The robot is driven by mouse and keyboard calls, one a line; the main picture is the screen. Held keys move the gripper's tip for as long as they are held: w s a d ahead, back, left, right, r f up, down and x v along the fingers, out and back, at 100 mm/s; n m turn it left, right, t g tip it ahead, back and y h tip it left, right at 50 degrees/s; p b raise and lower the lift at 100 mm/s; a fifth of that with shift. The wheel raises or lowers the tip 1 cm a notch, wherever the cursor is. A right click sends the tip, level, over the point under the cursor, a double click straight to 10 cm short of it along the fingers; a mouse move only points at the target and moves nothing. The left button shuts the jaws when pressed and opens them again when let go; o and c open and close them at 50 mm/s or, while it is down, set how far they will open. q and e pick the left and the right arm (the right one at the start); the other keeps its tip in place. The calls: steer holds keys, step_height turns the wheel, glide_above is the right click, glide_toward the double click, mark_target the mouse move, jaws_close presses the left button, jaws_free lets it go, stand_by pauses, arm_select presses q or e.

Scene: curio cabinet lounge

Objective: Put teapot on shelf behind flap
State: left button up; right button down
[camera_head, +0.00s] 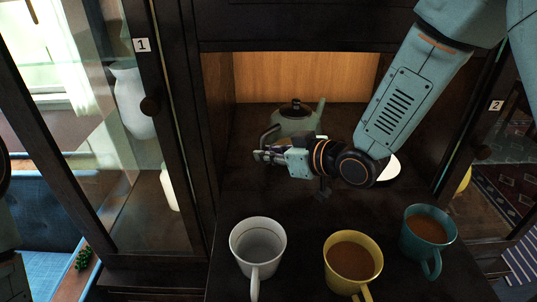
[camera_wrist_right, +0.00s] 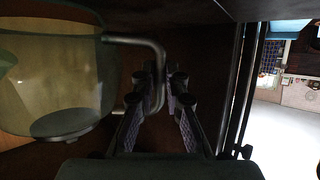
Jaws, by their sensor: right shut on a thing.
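The grey-green teapot (camera_head: 296,122) with a dark lid knob stands upright inside the open cabinet compartment, its spout to the right and its handle to the left. My right gripper (camera_head: 264,156) reaches in from the right, in front of the teapot, shut on its handle. In the right wrist view the teapot (camera_wrist_right: 55,85) looks glassy and fills the left side; its handle runs down between the fingers (camera_wrist_right: 162,95). The shelf (camera_head: 350,112) is the dark compartment floor with a wooden back. The flap (camera_head: 310,222) lies lowered in front. My left gripper is not in view.
On the flap stand a white mug (camera_head: 247,262), a yellow mug (camera_head: 341,285) and a teal mug (camera_head: 408,243); the latter two hold brown drink. A white saucer-like thing (camera_head: 391,168) is partly behind my right wrist. Glass door 1 (camera_head: 100,130) is at left.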

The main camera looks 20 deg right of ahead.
steer(key=shift+s, duration=0.1)
steer(key=shift+a, duration=0.15)
steer(key=shift+w+a+f, duration=0.2)
steer(key=c, duration=1.7)
jaws_free()
steer(key=shift+d, duration=0.1)
steer(key=o, duration=0.3)
steer(key=shift+s+d, duration=0.2)
steer(key=shift+s, duration=0.05)
steer(key=shift+w+a+r, duration=0.1)
steer(key=shift+w+a, duration=0.05)
steer(key=shift+a, duration=0.05)
